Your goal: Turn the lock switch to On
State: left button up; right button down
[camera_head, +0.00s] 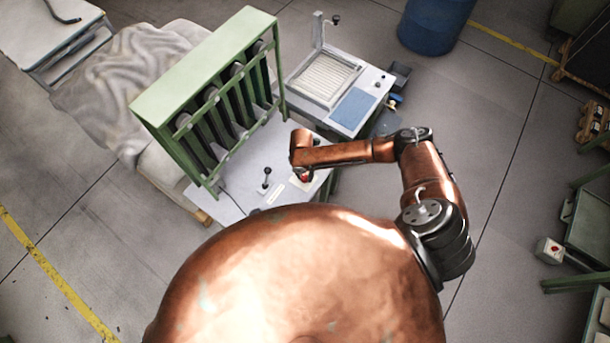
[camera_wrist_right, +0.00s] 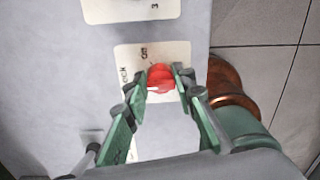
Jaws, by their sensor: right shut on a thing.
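The lock switch is a red knob (camera_wrist_right: 160,78) on a pale label plate (camera_wrist_right: 150,52) that reads "On" above it and partly "Lock" at its left. In the head view a bit of the red knob (camera_head: 306,178) shows on the grey control panel (camera_head: 240,193), below my right wrist. My right gripper (camera_wrist_right: 161,72) has its two green fingers on either side of the knob, shut on it. The fingers hide part of the label's lower text. The knob's exact pointing direction is hard to tell. My left gripper is in neither view.
A black lever (camera_head: 266,177) stands on the panel left of the knob. A green rack frame (camera_head: 200,70) rises behind the panel. A grey machine (camera_head: 335,85) with a blue plate stands at the back.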

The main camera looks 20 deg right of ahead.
aim_at(303, 175)
jog(key=shift+w+r, duration=0.1)
jog(key=c, duration=1.6)
grip_release()
jog(key=r, duration=1.2)
jog(key=shift+w+a, duration=0.15)
jog(key=shift+a, duration=0.1)
jog(key=shift+f, duration=0.1)
